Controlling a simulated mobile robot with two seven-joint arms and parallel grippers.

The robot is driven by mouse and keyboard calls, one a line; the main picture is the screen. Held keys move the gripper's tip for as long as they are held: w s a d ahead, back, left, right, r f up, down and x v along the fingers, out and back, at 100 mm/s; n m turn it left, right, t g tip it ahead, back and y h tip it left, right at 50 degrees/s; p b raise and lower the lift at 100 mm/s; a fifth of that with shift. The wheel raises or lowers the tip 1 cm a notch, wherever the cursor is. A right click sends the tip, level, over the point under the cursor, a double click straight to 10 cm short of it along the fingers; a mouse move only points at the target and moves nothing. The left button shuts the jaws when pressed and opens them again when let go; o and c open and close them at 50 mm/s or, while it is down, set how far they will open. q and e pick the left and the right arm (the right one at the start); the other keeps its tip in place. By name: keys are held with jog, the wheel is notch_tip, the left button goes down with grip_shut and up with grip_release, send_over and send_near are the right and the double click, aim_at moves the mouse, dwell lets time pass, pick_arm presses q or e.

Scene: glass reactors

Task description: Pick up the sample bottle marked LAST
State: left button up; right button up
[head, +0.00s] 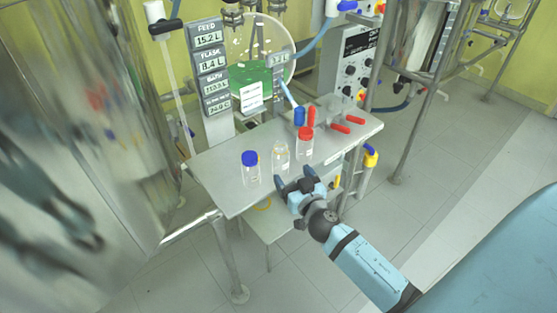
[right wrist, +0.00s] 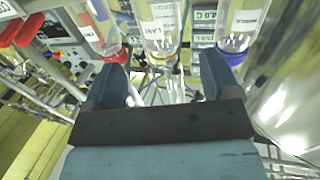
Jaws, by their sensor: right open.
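Three clear sample bottles stand upright in a row near the front edge of the steel bench (head: 225,190). One has a blue cap (head: 250,158), the middle bottle (head: 281,158) looks clear-topped, and one has a red cap (head: 305,133). In the right wrist view the blue-ringed bottle (right wrist: 237,40), the middle bottle (right wrist: 160,32) and the red-ringed bottle (right wrist: 106,40) carry white labels. The lettering is too small to tell surely which reads LAST. My right gripper (head: 296,180) is open and empty, in front of the middle bottle and apart from it. My left gripper is out of view.
A display column (head: 211,75), a round glass vessel with green liquid (head: 250,75) and a control box (head: 357,55) stand at the back. Bare bench lies left of the bottles.

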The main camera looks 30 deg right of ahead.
aim_at(284, 162)
jog(key=w, duration=0.3)
jog(key=shift+d, duration=0.25)
jog(key=w, duration=0.2)
jog(key=w+p, duration=0.1)
jog(key=w, duration=0.1)
jog(key=shift+d+r, duration=0.15)
jog(key=shift+d, duration=0.25)
jog(key=shift+w+d, duration=0.1)
jog(key=shift+w, duration=0.5)
jog(key=c, duration=1)
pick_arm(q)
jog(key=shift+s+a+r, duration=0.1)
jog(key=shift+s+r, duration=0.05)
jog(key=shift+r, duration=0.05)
pick_arm(e)
jog(key=shift+c, duration=0.2)
pick_arm(q)
jog(key=shift+p, duration=0.3)
